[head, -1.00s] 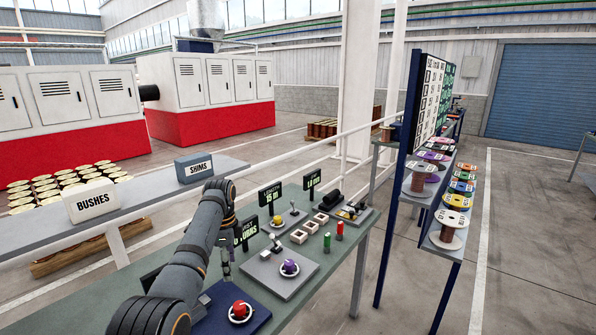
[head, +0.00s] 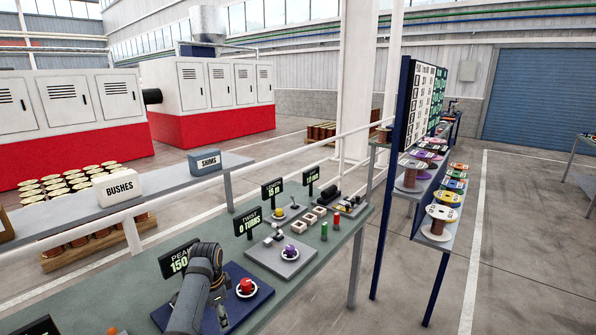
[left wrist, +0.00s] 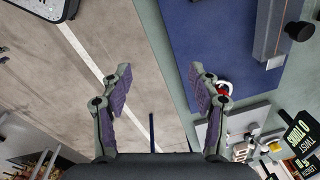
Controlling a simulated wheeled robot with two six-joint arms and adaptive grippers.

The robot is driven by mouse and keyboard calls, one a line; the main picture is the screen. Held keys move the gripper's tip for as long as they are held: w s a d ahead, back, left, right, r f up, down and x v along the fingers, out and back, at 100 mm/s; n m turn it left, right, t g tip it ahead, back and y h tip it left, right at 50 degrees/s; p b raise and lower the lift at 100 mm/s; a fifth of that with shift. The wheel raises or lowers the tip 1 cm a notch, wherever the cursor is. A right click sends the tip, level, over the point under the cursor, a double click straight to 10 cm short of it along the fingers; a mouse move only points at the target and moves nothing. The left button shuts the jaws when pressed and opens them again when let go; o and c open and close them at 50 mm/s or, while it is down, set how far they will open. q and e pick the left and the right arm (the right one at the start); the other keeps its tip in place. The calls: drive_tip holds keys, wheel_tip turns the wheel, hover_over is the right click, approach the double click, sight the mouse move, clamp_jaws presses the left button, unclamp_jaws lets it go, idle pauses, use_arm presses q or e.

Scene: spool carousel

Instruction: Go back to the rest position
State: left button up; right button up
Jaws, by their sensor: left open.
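My left gripper (head: 222,318) hangs below my bent left arm, over the blue board (head: 255,303) at the near part of the green bench. In the left wrist view my left gripper (left wrist: 159,75) is open, with its two fingers wide apart and nothing between them. The floor and the bench's edge show beyond the fingers. My right gripper is in neither view.
A red knob (head: 246,286) on the blue board is just right of my left arm. A grey panel with a purple knob (head: 291,250) lies beyond. Display signs (head: 247,222) stand along the bench. A spool rack (head: 437,222) stands at right, with open floor around.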

use_arm(q)
drive_tip(key=s+a+f+n+t, duration=0.1)
drive_tip(key=s+f+n, duration=0.1)
drive_tip(key=s+f, duration=0.3)
drive_tip(key=s+a+f+n, duration=0.1)
drive_tip(key=s+f+n, duration=0.2)
drive_tip(key=s, duration=0.4)
drive_tip(key=s+r+n+t, duration=0.25)
drive_tip(key=s+n, duration=0.25)
drive_tip(key=s, duration=1.4)
wheel_tip(320, 180, down, 28)
drive_tip(key=s+a+g+b, duration=0.1)
drive_tip(key=a+g+b, duration=0.1)
drive_tip(key=b, duration=0.3)
drive_tip(key=s+a+f+g+b, duration=0.1)
drive_tip(key=s+f+b, duration=0.4)
drive_tip(key=s+f, duration=1.5)
wheel_tip(320, 180, down, 3)
drive_tip(key=shift+a+f+n+y, duration=0.1)
drive_tip(key=shift+a+n+y, duration=0.2)
drive_tip(key=shift+n, duration=0.1)
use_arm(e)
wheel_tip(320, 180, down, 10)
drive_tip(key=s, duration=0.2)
